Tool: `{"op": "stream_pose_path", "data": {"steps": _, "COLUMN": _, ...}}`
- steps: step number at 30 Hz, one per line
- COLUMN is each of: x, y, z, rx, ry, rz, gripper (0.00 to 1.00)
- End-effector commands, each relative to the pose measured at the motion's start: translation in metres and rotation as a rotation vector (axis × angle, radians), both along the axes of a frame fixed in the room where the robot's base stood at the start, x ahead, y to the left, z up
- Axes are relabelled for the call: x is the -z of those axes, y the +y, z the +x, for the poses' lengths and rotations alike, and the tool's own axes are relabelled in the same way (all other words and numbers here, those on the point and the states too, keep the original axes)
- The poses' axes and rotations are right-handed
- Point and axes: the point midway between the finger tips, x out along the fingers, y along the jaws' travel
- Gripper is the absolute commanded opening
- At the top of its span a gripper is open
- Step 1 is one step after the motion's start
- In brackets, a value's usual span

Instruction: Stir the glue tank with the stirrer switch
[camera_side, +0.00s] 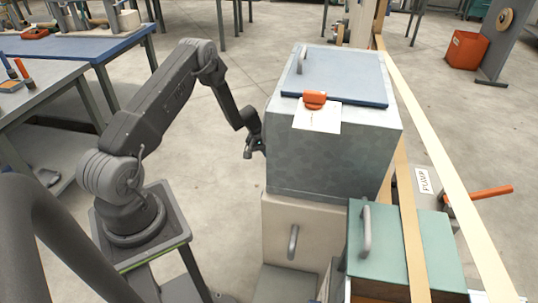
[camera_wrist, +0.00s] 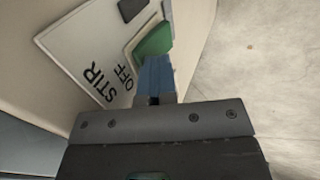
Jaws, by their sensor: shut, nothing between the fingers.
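The stirrer switch plate (camera_wrist: 75,45) shows in the wrist view, white and tilted in the picture, with STIR and OFF printed on it. A green switch part (camera_wrist: 153,42) and a dark square part (camera_wrist: 131,8) are on it. My gripper (camera_wrist: 155,65) is shut and empty, its blue-grey fingertips at the green part; I cannot tell whether they touch. In the side view my gripper (camera_side: 252,148) is at the left side of a grey metal box (camera_side: 335,150) with a blue lid, probably the glue tank. The switch is hidden there.
An orange clip (camera_side: 315,99) and a paper tag lie on the box's front edge. A cream cabinet (camera_side: 290,235) is below it, a green-topped box (camera_side: 405,245) at lower right. Long pale strips (camera_side: 440,140) run along the right.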

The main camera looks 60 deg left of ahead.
Motion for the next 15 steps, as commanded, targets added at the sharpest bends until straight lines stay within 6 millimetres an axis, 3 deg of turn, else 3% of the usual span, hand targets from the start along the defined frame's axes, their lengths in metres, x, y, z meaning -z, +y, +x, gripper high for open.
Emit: {"op": "stream_pose_path", "data": {"steps": 15, "x": -0.0121, "y": 0.0002, "z": 0.0001, "rx": 0.000, "ry": -0.001, "rz": 0.001, "gripper": 0.00}}
